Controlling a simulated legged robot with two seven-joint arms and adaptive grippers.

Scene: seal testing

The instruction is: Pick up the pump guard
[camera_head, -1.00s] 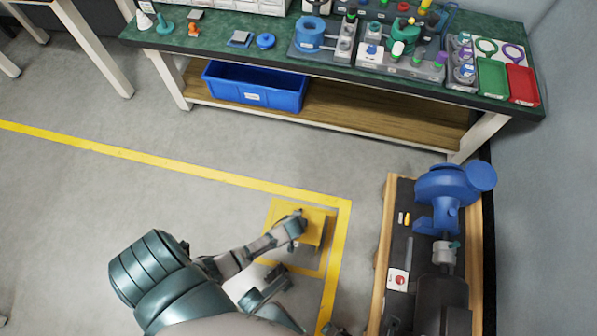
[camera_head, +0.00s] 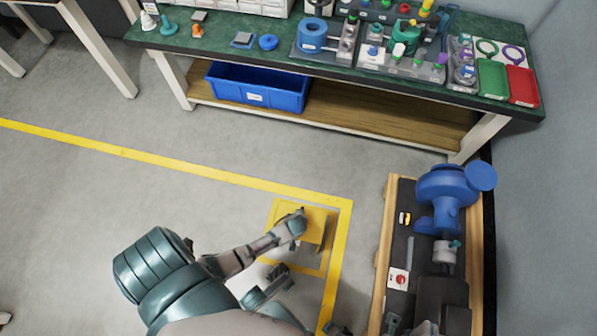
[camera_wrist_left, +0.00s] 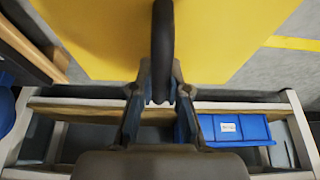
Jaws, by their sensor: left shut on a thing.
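The yellow pump guard (camera_head: 315,228) is within the yellow floor square, left of the pump bench. The head view does not show clearly whether it touches the floor. My left gripper (camera_head: 298,222) is above it. In the left wrist view, the left gripper (camera_wrist_left: 161,98) is shut on the guard's black handle (camera_wrist_left: 162,45), with the guard's yellow face (camera_wrist_left: 95,40) beyond. Part of the guard is hidden behind my left arm in the head view. My right gripper is hard to make out among grey parts at the bottom of the head view.
The blue pump (camera_head: 442,193) stands on a wood-edged bench (camera_head: 386,235) at right. A green-topped worktable (camera_head: 215,43) spans the back, with a blue bin (camera_head: 258,94) on its lower shelf. Grey floor (camera_head: 90,220) is clear at left.

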